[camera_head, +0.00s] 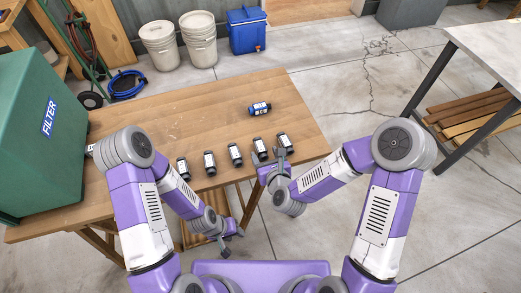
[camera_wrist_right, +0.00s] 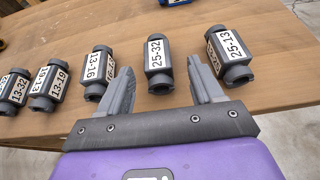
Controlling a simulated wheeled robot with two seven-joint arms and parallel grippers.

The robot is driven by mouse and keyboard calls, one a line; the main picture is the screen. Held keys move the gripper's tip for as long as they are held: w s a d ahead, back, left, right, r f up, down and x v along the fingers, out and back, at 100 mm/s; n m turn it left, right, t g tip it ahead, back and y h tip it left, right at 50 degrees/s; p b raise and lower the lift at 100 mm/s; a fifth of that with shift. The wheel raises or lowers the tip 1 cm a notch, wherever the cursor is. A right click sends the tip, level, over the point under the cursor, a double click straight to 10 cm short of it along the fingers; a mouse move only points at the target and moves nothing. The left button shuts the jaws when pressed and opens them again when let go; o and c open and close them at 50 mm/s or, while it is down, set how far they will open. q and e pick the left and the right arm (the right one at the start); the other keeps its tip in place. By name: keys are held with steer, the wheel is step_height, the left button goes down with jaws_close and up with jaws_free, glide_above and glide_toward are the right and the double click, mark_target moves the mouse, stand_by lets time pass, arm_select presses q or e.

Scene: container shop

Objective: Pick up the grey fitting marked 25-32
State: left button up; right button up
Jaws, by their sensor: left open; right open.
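The grey fitting marked 25-32 (camera_wrist_right: 160,79) stands on the wooden table with its white label facing up in the right wrist view. In the head view it is the fourth from the left in the row (camera_head: 259,149). My right gripper (camera_wrist_right: 160,66) is open, its fingers on either side of this fitting in the picture; I cannot tell how far above or short of it they are. It shows at the table's front edge in the head view (camera_head: 279,160). My left gripper (camera_head: 229,236) is open and empty, low in front of the table.
A grey fitting marked 25-13 (camera_wrist_right: 230,52) is close on the right; one marked 16-something (camera_wrist_right: 97,71) is on the left, with others beyond. A blue fitting (camera_head: 260,108) lies farther back. The back middle is clear.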

mark_target(262, 151)
steer(key=x, duration=0.5)
steer(key=shift+a+r+b, duration=0.1)
steer(key=shift+r+b, duration=0.05)
steer(key=shift+b, duration=0.25)
steer(key=shift+c, duration=0.3)
steer(key=c, duration=1)
